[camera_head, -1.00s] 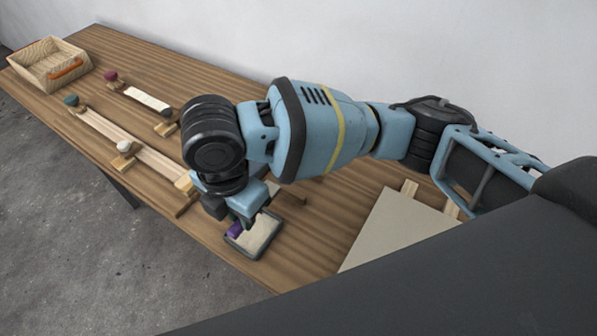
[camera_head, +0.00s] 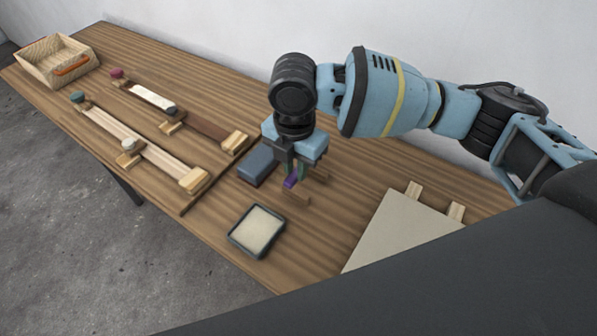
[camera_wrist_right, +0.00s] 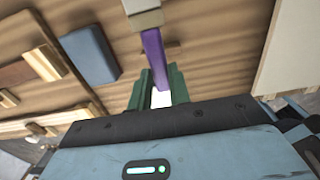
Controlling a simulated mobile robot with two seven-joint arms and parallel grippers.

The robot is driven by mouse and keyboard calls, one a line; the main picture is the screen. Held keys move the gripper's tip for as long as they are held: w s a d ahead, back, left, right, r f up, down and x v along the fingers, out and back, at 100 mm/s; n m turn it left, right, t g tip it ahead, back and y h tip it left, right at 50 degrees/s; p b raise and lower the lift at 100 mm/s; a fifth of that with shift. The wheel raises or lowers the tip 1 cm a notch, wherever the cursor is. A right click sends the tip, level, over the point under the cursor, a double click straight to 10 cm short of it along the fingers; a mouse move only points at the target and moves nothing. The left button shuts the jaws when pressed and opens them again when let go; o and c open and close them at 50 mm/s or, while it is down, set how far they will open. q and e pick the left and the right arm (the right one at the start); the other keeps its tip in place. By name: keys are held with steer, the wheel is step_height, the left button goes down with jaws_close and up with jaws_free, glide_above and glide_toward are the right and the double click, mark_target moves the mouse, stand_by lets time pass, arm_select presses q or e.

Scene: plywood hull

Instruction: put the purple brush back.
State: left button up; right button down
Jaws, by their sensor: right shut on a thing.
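My right gripper (camera_head: 294,172) is shut on the purple brush (camera_head: 290,182), above the table and behind the shallow tray. In the right wrist view the purple brush (camera_wrist_right: 153,50) runs out from between the green fingertips (camera_wrist_right: 158,90) to a pale block-like end at the top edge. My left gripper is out of view.
A dark-rimmed tray with cream filling (camera_head: 233,240) stands near the front edge. A blue block (camera_head: 258,166) is left of the gripper. Wooden strips with knobs (camera_head: 140,148) and a wooden box (camera_head: 56,62) lie left. A grey board (camera_head: 400,232) lies right.

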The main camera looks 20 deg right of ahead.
steer(key=f, duration=0.2)
steer(key=d+f, duration=0.1)
steer(key=shift+w, duration=0.25)
steer(key=shift+f, duration=0.25)
steer(key=shift+f, duration=0.6)
steer(key=c, duration=1.3)
jaws_free()
steer(key=shift+r, duration=0.1)
step_height(320, 180, up, 13)
steer(key=shift+p, duration=0.4)
